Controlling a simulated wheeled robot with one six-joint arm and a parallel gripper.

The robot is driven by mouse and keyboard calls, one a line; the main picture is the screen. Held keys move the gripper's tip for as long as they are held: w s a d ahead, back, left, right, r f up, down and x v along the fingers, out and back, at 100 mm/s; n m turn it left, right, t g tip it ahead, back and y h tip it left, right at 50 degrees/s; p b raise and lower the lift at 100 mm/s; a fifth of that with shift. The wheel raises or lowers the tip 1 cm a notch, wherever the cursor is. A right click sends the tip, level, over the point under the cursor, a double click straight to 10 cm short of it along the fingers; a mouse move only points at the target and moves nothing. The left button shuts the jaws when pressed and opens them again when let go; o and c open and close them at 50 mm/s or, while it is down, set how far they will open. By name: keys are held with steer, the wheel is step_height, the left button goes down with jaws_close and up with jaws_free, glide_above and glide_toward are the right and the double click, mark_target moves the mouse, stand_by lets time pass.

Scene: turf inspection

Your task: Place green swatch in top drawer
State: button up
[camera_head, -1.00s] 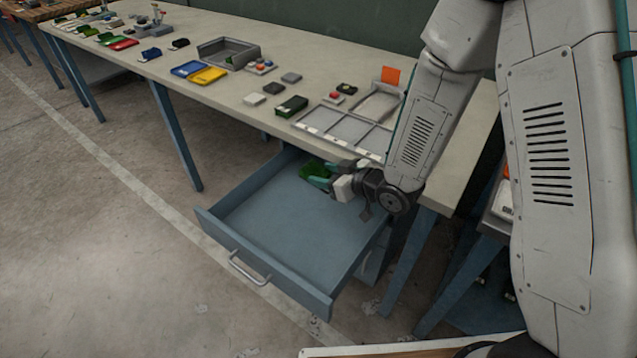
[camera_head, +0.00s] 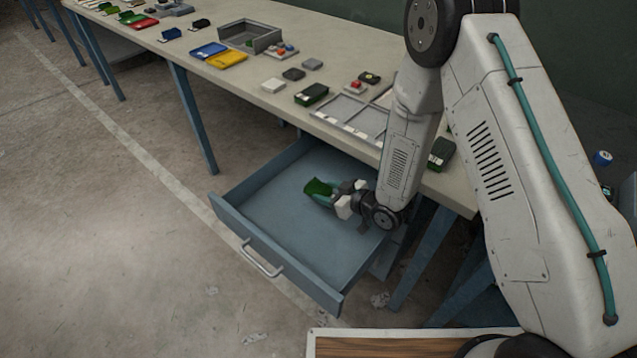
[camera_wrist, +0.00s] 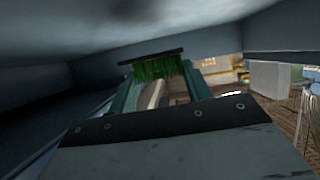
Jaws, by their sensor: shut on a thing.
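The green swatch (camera_head: 318,187) is held in my gripper (camera_head: 328,196), over the inside of the open top drawer (camera_head: 290,225). The drawer is blue-grey and pulled far out from under the bench. In the wrist view the swatch (camera_wrist: 157,67) shows as green turf with a dark edge, between the green fingers of my gripper (camera_wrist: 158,85). The drawer's walls surround the gripper there. I cannot tell whether the swatch touches the drawer floor. The drawer otherwise looks empty.
The bench top (camera_head: 330,60) is above and behind the drawer. It carries a grey sectioned tray (camera_head: 350,118), a grey open box (camera_head: 250,38), blue and yellow trays (camera_head: 226,60) and small blocks. The concrete floor left of the drawer is clear.

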mark_target(318, 186)
steer(key=shift+w+a, duration=0.45)
steer(key=shift+w, duration=0.3)
steer(key=w+a, duration=0.1)
steer(key=w+a+f, duration=0.1)
steer(key=w, duration=0.1)
steer(key=shift+f, duration=0.15)
steer(key=shift+f, duration=0.5)
steer(key=shift+f, duration=0.1)
steer(key=o, duration=0.9)
steer(key=shift+o, duration=0.2)
